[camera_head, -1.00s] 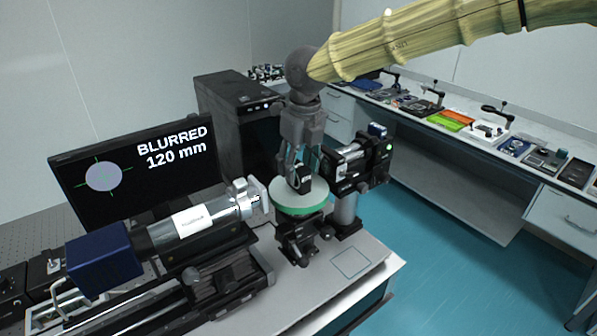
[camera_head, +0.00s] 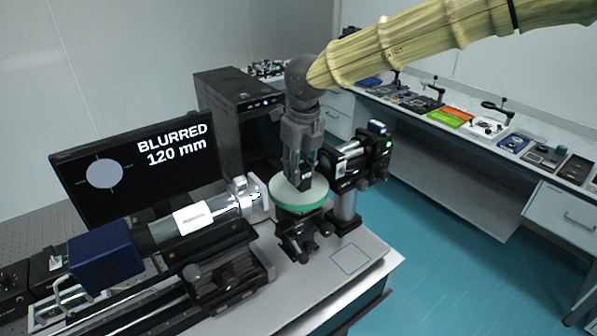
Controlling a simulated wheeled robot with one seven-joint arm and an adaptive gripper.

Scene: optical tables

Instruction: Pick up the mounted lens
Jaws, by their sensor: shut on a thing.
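The mounted lens (camera_head: 305,181) is a small black block above the round white-topped, green-edged stage (camera_head: 290,199). My gripper (camera_head: 304,176) points down over the stage and is shut on the lens. The fingers hide much of the lens. I cannot tell whether its base touches the stage top. The monitor (camera_head: 140,170) at left reads "BLURRED 120 mm" with a pale disc on crossed green lines.
A silver tube with a blue end box (camera_head: 105,262) lies left of the stage. A black optical unit on a post (camera_head: 362,160) stands close right. A side bench (camera_head: 520,165) holds several tools. The front table corner with a marked square (camera_head: 350,258) is clear.

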